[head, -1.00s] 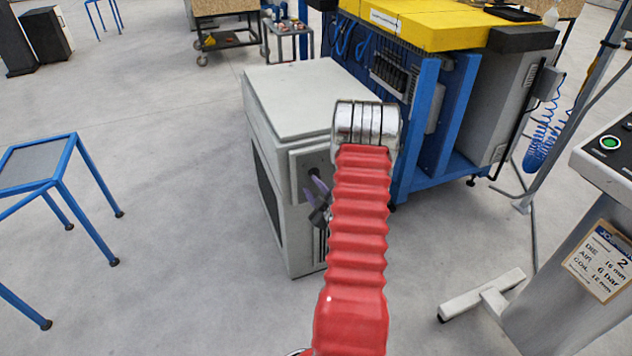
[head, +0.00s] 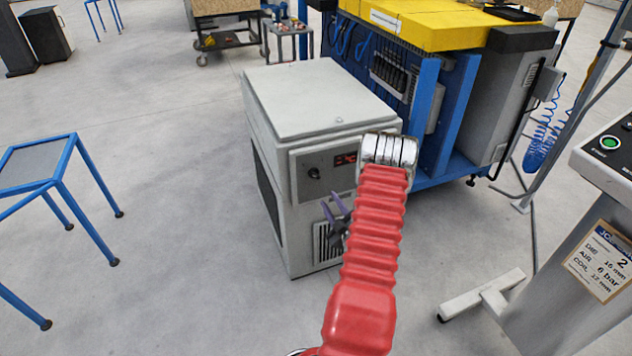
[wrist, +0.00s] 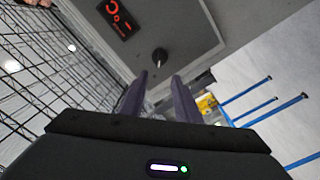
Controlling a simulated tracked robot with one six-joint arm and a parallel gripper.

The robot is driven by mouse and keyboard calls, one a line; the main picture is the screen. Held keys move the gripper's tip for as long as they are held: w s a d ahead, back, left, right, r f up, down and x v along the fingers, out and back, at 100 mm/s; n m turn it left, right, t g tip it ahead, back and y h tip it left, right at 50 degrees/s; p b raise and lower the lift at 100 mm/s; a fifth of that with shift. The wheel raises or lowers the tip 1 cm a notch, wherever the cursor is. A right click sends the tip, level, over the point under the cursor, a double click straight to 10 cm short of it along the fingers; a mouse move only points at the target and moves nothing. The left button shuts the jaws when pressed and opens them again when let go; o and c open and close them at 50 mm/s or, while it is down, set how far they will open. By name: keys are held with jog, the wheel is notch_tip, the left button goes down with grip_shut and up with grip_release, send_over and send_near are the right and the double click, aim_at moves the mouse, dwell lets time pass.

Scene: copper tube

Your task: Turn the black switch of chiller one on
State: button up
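The chiller (head: 310,100) is a pale grey box with a flat lid, standing on the floor mid-frame in the head view. Its black switch (head: 314,172) is a small round knob on the front panel, left of a lit red display (head: 345,160). In the wrist view the switch (wrist: 160,57) stands out from the panel, with the display (wrist: 117,18) up and left of it. My gripper (head: 330,199), with purple fingers, is below the switch and apart from it. In the wrist view its fingers (wrist: 160,78) are apart with nothing between them. The switch's exact angle is too small to read.
A blue-framed bench with a yellow top (head: 440,25) stands close behind the chiller at right. A blue stool (head: 70,165) is at left. A grey control stand (head: 570,280) is at right. The floor left of the chiller is clear.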

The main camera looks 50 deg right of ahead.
aim_at(315, 177)
jog(key=x, duration=1.3)
jog(key=shift+c, duration=0.5)
jog(key=c, duration=0.6)
jog(key=shift+a, duration=0.25)
grip_shut()
jog(key=shift+d, duration=0.1)
